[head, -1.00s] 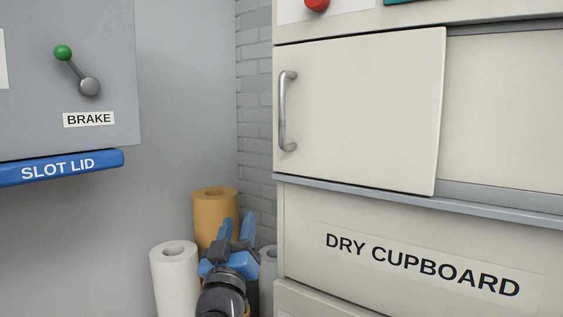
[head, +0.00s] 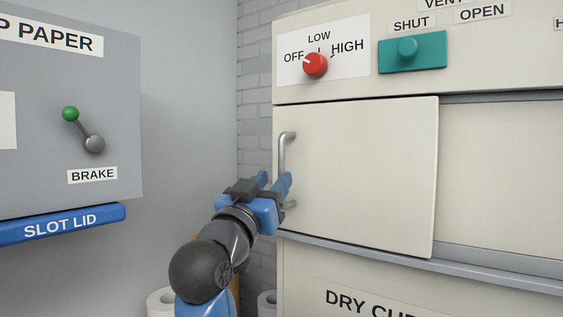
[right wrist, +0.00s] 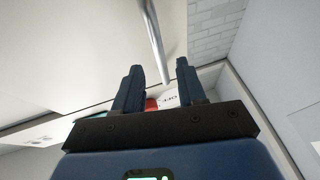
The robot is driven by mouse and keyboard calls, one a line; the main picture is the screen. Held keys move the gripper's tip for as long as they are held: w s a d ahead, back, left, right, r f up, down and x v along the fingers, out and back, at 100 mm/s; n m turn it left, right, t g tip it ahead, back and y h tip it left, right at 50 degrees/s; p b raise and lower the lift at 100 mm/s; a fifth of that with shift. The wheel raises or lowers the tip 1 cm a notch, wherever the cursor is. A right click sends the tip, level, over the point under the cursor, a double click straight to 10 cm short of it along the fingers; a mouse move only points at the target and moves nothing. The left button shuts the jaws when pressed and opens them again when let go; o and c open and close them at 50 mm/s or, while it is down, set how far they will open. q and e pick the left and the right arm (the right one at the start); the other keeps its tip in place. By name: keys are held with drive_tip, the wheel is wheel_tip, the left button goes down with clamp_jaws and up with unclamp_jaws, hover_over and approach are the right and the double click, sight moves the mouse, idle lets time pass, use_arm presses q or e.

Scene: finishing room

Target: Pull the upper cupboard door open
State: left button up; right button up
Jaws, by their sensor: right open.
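The upper cupboard door (head: 360,175) is a cream panel that looks closed, with a vertical metal bar handle (head: 284,150) near its left edge. My right gripper (head: 277,182) is open at the lower part of the handle and hides some of it in the head view. In the right wrist view the handle (right wrist: 154,40) runs up ahead of the gap between my open right fingers (right wrist: 158,85). I cannot tell whether the fingers touch it. My left gripper is not in view.
Above the door are a red knob (head: 315,65) and a teal slide switch (head: 410,53). At left are a grey cabinet with a brake lever (head: 82,130) and the blue slot lid (head: 60,223). A paper roll (head: 162,302) stands below my arm.

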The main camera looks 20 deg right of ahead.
sight(280, 171)
drive_tip(key=shift+p+x, duration=0.95)
drive_tip(key=shift+x, duration=1.7)
clamp_jaws()
